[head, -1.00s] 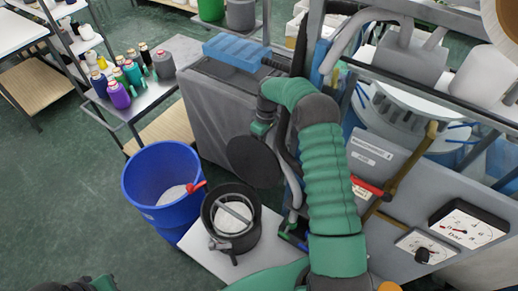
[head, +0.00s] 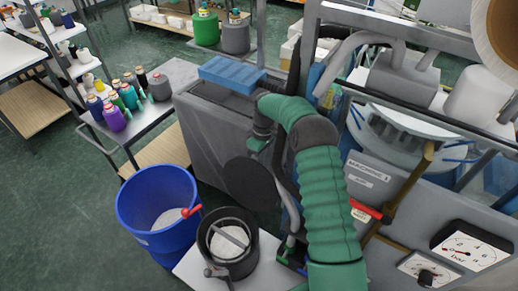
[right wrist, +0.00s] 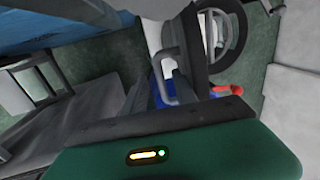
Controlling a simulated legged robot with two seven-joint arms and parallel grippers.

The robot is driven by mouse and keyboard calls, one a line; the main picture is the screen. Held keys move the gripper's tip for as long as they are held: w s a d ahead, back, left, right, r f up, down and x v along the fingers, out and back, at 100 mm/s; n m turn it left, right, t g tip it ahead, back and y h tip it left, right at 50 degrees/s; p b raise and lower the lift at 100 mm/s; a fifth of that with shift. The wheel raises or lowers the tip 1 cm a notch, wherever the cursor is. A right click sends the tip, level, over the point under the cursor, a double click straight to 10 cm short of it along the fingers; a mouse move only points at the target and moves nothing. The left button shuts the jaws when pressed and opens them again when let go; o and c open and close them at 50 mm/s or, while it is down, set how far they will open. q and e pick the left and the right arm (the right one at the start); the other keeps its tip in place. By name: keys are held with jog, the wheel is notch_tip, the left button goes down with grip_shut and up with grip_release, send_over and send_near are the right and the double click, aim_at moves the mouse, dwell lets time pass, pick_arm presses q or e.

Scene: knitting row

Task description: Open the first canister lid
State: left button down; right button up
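A black round canister (head: 227,246) stands on a pale platform at the bottom of the head view. Its top is open, with pale contents and a grey bar across it. A dark round disc, which looks like its lid (head: 250,183), stands raised behind it, beside the grey cabinet. My right arm's green sleeve bends over this area. In the right wrist view a dark ring (right wrist: 243,28) and a grey loop handle (right wrist: 166,62) show. My left gripper is out of view.
A blue bin (head: 157,213) with a red handle (head: 190,212) beside it stands left of the canister. The grey cabinet (head: 212,130) is behind. A machine with gauges (head: 473,247) fills the right side. A cart with yarn cones (head: 126,104) is at left. Green floor is clear at lower left.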

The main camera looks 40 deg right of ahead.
jog(key=b+v, duration=0.1)
jog(key=v, duration=1.3)
jog(key=shift+w+r, duration=0.15)
jog(key=shift+r, duration=0.1)
jog(key=b, duration=0.3)
send_over(242, 159)
notch_tip(242, 159, down, 4)
jog(key=shift+r+h, duration=0.2)
jog(key=shift+h, duration=0.2)
jog(key=s+a+f+m+t+b, duration=0.1)
jog(key=s+a+f, duration=0.3)
jog(key=s, duration=0.3)
jog(key=s+a+f+m+t+h+b, duration=0.1)
jog(key=s+a+f+b, duration=0.1)
jog(key=s+a+f, duration=0.3)
jog(key=s+a+f+m+t+b, duration=0.1)
jog(key=s+a+f+b, duration=0.1)
jog(key=s+a+f, duration=0.2)
jog(key=s+a, duration=0.3)
jog(key=s, duration=0.2)
jog(key=shift+s+f+m, duration=0.3)
jog(key=shift+s+m, duration=0.1)
